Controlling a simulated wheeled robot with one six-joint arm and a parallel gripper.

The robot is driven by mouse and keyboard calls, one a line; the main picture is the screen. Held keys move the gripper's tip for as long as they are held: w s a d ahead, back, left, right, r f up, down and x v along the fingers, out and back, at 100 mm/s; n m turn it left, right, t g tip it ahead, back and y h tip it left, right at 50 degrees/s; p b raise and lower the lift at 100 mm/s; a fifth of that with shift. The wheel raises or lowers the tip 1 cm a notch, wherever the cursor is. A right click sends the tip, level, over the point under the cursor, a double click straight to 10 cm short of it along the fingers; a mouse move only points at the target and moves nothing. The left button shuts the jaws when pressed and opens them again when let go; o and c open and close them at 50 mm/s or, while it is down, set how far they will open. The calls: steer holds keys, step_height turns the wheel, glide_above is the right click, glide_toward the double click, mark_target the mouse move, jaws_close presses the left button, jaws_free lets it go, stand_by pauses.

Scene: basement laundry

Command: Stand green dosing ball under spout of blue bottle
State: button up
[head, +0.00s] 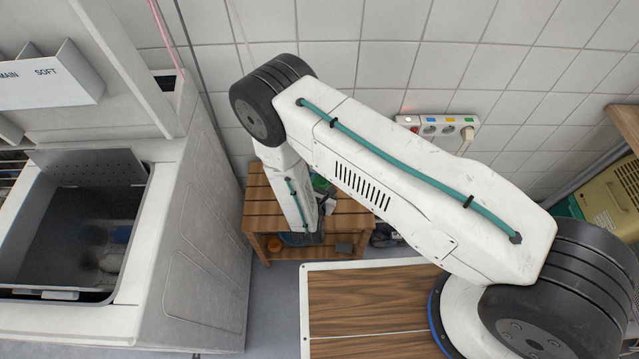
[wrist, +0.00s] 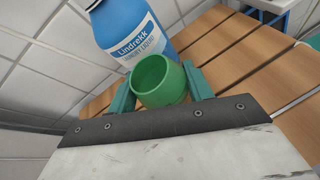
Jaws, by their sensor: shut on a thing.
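The green dosing ball (wrist: 160,82) is an open-topped cup between the two teal fingers of my gripper (wrist: 157,74) in the wrist view. My gripper is shut on it, with its open mouth in sight. The blue bottle (wrist: 128,30) with a white label is just beyond the ball, slightly left in that view. Its top is cut off, so its spout is out of sight. I cannot tell whether the ball touches the slatted wooden stand (wrist: 248,72). In the head view my forearm hides most of the bottle area over the stand (head: 350,216).
An open white washing machine (head: 195,235) stands left of the stand in the head view. A tiled wall with a socket strip (head: 436,127) is behind. Several small things sit on the stand's lower shelf. Bare slats lie right of the ball.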

mark_target(321, 188)
steer(key=f, duration=0.3)
steer(key=shift+w+f, duration=0.25)
steer(key=shift+w, duration=0.05)
steer(key=shift+a, duration=0.15)
steer(key=shift+f, duration=0.15)
steer(key=o, duration=1)
steer(key=shift+c, duration=0.2)
steer(key=shift+s, duration=0.2)
steer(key=v, duration=1.1)
steer(key=shift+s+r, duration=0.3)
